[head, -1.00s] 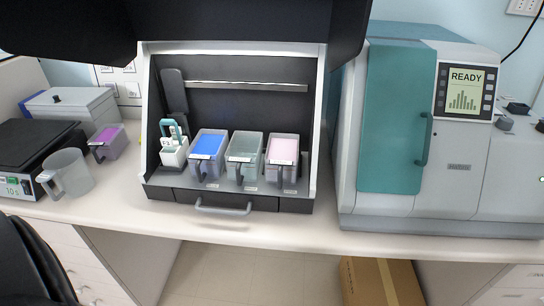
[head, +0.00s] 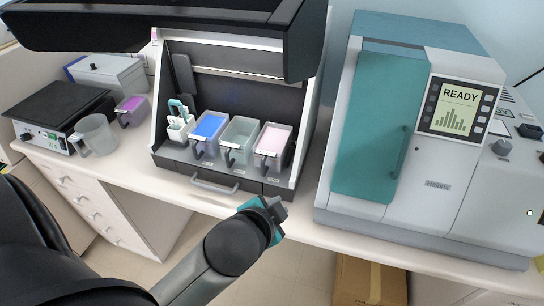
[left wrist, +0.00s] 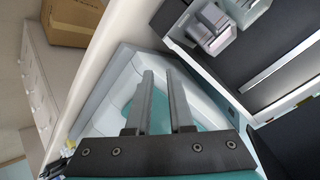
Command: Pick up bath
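Three clear baths with handles stand in a row in the open dark cabinet in the head view: one with blue contents (head: 209,127), one with pale greenish contents (head: 238,141), one with pink contents (head: 272,142). A fourth bath with purple contents (head: 132,109) stands on the bench left of the cabinet. My left gripper (head: 277,211) is in front of the bench edge, below the pink bath and apart from it. In the left wrist view its two fingers (left wrist: 160,75) are apart with nothing between them; a bath (left wrist: 207,35) shows beyond. My right gripper is not in view.
A white and teal slide rack (head: 178,125) stands left of the blue bath. The cabinet has a front handle (head: 214,187) and raised hood. A teal-doored machine (head: 375,125) stands at right. An empty jug (head: 96,135) and scale (head: 58,112) are at left. A cardboard box (head: 370,280) is below.

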